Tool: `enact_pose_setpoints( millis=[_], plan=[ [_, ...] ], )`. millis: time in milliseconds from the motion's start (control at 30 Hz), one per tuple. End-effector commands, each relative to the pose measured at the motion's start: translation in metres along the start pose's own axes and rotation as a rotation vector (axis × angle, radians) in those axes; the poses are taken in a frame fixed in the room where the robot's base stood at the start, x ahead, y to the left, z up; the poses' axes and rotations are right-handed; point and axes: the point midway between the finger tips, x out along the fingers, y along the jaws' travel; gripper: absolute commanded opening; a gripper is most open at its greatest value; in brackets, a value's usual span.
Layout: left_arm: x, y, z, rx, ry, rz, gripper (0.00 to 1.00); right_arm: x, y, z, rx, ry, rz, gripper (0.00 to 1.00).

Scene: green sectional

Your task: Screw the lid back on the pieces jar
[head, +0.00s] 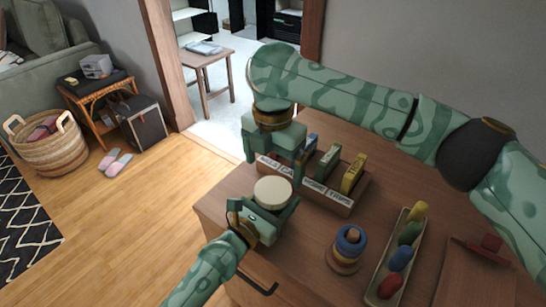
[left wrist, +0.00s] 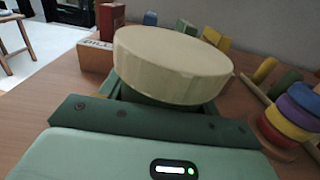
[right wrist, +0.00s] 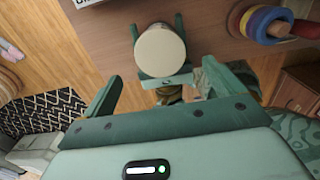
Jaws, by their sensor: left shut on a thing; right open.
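The round cream lid (head: 272,192) sits at the top of my left gripper (head: 266,215), at the near left part of the wooden cabinet top. In the left wrist view the lid (left wrist: 172,62) looks like a thick, ribbed disc above the fingers. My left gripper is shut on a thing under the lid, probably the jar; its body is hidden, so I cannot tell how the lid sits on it. My right gripper (head: 274,158) is open and empty, above and behind the lid. In the right wrist view the lid (right wrist: 160,52) shows between its spread fingers, apart from them.
A wooden rack (head: 325,190) with upright coloured blocks stands just behind. A ring stacker (head: 347,248) and a long tray (head: 378,281) of coloured pieces stand to the right. A red object (head: 490,245) lies at far right. The cabinet's left edge is close to my left gripper.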

Motion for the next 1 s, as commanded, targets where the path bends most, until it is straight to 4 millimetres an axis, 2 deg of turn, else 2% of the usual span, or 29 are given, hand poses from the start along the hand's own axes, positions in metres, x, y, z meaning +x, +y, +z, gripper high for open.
enact_pose_setpoints(
  millis=[200,400,800,867,967,1000],
  plan=[
    [0.0,0.0,0.0,0.0,0.0,0.0,0.0,0.036,0.0,-0.001,0.001,0.003,-0.002,0.95],
    [0.0,0.0,0.0,0.0,0.0,0.0,0.0,0.059,0.0,-0.001,0.002,0.002,-0.001,0.95],
    [0.0,0.0,0.0,0.0,0.0,0.0,0.0,0.066,0.0,0.0,0.001,0.0,0.0,0.95],
    [0.0,0.0,0.0,0.0,0.0,0.0,0.0,0.066,0.0,0.0,0.001,0.0,0.0,0.81],
    [0.0,0.0,0.0,0.0,0.0,0.0,0.0,0.066,0.0,0.0,0.001,0.0,0.0,0.53],
    [0.0,0.0,0.0,0.0,0.0,0.0,0.0,0.066,0.0,0.0,0.001,0.0,0.0,0.5]
  ],
)
